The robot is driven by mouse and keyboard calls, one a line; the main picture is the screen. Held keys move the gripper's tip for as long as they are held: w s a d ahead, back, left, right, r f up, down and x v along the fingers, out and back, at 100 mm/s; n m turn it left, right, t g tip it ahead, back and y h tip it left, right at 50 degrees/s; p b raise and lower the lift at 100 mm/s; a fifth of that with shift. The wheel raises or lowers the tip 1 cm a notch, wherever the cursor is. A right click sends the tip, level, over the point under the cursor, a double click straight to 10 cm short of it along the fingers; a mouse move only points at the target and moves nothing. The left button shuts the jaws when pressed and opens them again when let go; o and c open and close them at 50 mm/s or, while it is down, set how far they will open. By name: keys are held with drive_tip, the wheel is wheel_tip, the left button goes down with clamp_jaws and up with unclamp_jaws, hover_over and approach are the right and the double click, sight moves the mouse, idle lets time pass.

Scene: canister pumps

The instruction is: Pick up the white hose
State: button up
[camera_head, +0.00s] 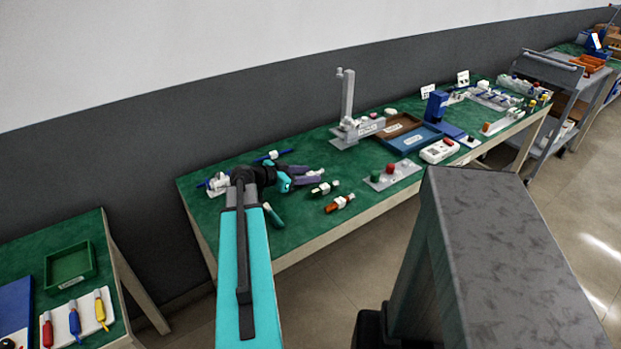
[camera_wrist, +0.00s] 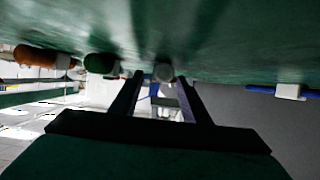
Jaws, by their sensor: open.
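A pale, round-ended piece, likely the white hose (camera_wrist: 163,72), shows almost end-on in the wrist view. It lies against the green table surface, in line with the gap between my fingertips. My gripper (camera_wrist: 160,77) is open, with one finger on each side of that gap. I cannot tell whether the piece is fully between the fingers. In the head view my gripper (camera_head: 317,174) reaches right, low over the left part of the green table. A small white bit shows between its fingertips there, but most of the hose is hidden.
Near my gripper lie a green piece with a white fitting (camera_head: 323,188), an orange one (camera_head: 340,203) and a blue rod with a white collar (camera_head: 272,155). A grey stand (camera_head: 347,95) and a blue tray (camera_head: 412,139) are farther right. A button plate (camera_head: 393,175) lies near the front edge.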

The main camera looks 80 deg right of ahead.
clamp_jaws()
drive_tip(key=shift+r, duration=0.1)
